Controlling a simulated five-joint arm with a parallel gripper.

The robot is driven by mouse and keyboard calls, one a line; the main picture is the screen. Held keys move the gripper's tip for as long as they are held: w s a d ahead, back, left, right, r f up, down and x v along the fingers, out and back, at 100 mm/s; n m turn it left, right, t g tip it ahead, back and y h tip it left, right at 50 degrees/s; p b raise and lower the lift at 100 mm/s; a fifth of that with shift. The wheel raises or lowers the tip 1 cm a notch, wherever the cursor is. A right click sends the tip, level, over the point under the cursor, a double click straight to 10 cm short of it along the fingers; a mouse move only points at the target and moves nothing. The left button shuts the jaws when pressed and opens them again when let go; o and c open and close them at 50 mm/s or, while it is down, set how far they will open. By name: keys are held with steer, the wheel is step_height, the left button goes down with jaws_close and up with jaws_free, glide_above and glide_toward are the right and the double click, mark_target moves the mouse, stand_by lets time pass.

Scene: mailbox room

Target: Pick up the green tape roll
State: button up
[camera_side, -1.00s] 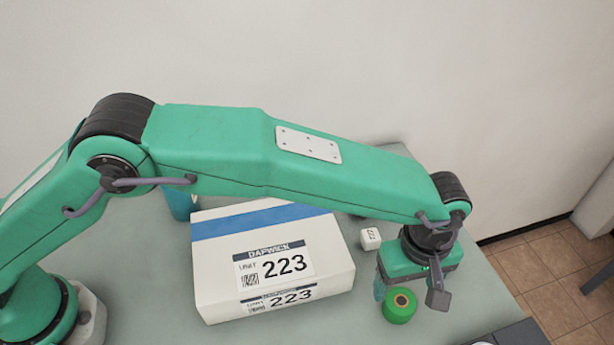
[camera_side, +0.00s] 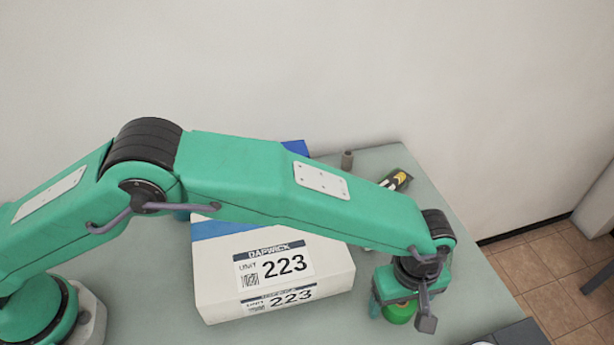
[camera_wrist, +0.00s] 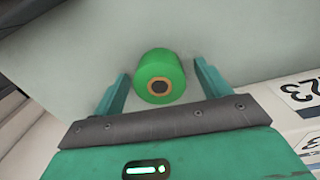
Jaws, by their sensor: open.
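The green tape roll (camera_side: 399,313) sits on the grey-green table, partly hidden behind my gripper in the side view. My gripper (camera_wrist: 160,85) is open, with a gap between the roll and each finger. In the side view my gripper (camera_side: 397,308) is low over the roll, right of the box.
A white box (camera_side: 272,270) with a blue stripe and label 223 stands left of my gripper. A black and yellow item (camera_side: 397,180) and a small grey cylinder (camera_side: 347,160) are at the back. The table's right edge is close, with tiled floor beyond.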

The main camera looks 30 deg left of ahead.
stand_by(0.4)
steer(key=c, duration=1.1)
steer(key=shift+r, duration=0.1)
steer(key=shift+r, duration=4.95)
